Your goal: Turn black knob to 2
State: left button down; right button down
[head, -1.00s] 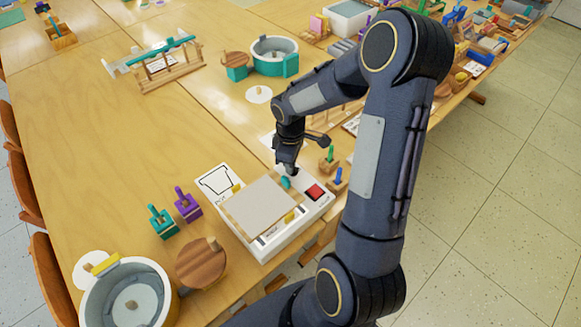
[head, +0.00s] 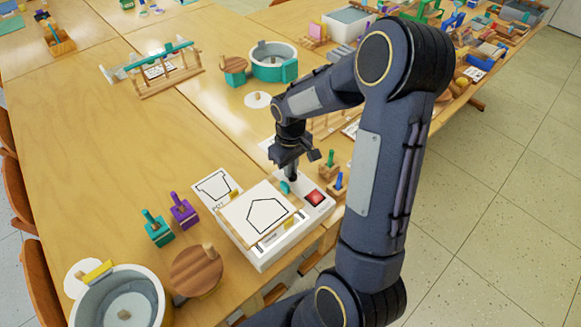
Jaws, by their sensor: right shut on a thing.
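The white box-shaped device (head: 262,254) sits near the table's right edge. Its top has a pale panel showing a pentagon outline, a teal piece (head: 285,187) and a red button (head: 314,197). The black knob (head: 292,173) is at the device's far corner, a small dark shape just under my right gripper (head: 292,163). My right gripper points down and is shut on the knob, partly hiding it. The knob's number marks are too small to read. My left gripper is out of view.
Small wooden blocks with green (head: 330,158) and blue (head: 339,180) pegs stand close right of the device. Teal (head: 157,232) and purple (head: 184,212) blocks and a round wooden lid (head: 196,271) are to its left. The table's left middle is clear.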

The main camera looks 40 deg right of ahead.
dwell(0.3)
jog(key=c, duration=1.5)
grip_release()
jog(key=shift+r, duration=3.95)
